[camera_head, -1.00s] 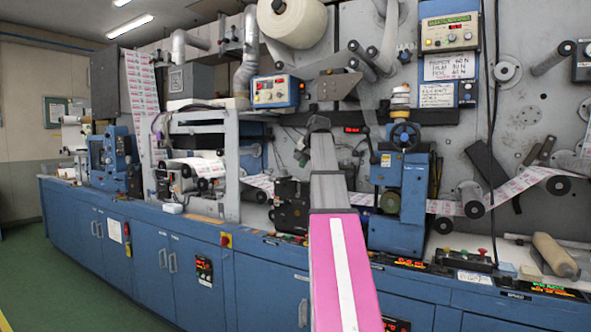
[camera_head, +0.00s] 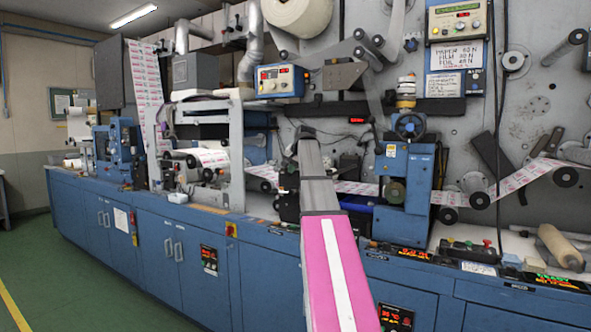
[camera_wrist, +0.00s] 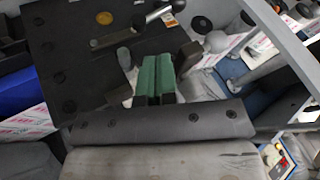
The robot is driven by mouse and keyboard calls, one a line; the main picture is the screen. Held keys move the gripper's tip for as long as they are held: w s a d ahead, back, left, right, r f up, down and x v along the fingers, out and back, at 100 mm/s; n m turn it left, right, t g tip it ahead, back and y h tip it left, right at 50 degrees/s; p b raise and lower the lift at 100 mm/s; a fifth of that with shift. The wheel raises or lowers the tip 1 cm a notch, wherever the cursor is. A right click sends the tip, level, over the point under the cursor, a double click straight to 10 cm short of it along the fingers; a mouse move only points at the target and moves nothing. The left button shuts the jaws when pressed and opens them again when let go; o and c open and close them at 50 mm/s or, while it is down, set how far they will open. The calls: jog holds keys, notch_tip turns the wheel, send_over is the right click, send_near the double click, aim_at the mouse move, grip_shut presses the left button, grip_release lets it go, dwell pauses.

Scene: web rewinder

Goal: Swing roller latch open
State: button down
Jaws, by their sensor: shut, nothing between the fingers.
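My gripper (camera_wrist: 155,78) shows green fingers held together, with nothing between them, in the wrist view. In front of the fingers is a dark plate (camera_wrist: 65,62) with a gold round button. A grey rod with a round end (camera_wrist: 217,42) stands to the right of the fingers. In the head view my arm hides my gripper and the latch.
The blue rewinder cabinet (camera_head: 268,270) runs across the head view. A blue unit with a handwheel (camera_head: 405,180) stands just right of my arm. A printed web (camera_head: 520,178) runs to the right over rollers. Green floor (camera_head: 90,285) is free at the left.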

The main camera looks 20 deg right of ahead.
jog(key=shift+w+a, duration=0.65)
jog(key=shift+a, duration=0.25)
